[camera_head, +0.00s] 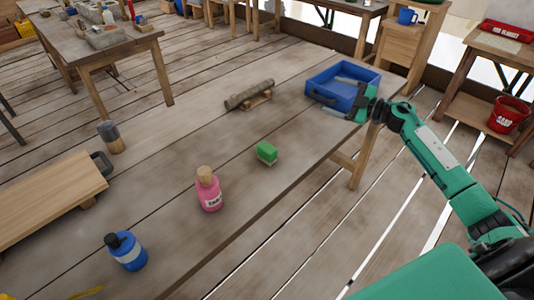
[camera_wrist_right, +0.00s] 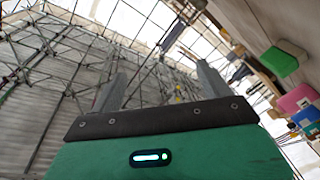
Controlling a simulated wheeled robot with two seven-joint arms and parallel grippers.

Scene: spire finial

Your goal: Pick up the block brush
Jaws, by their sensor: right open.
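The block brush (camera_head: 267,153) appears as a small green block with a pale underside, resting on the workbench (camera_head: 235,205) near its right edge. It also shows in the right wrist view (camera_wrist_right: 284,58), at the upper right. My right gripper (camera_head: 344,97) is open, with nothing seen between its fingers, at the right end of the bench by the blue tray. It is apart from the brush, to its upper right. In the right wrist view the two fingers (camera_wrist_right: 161,80) stand wide apart. My left gripper is not in view.
The blue tray (camera_head: 322,98) is close to my right gripper. A pink bottle (camera_head: 209,192) stands left of the brush, and a blue bottle (camera_head: 128,254) farther left. A log piece (camera_head: 250,95) lies behind. Bare bench surrounds the brush.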

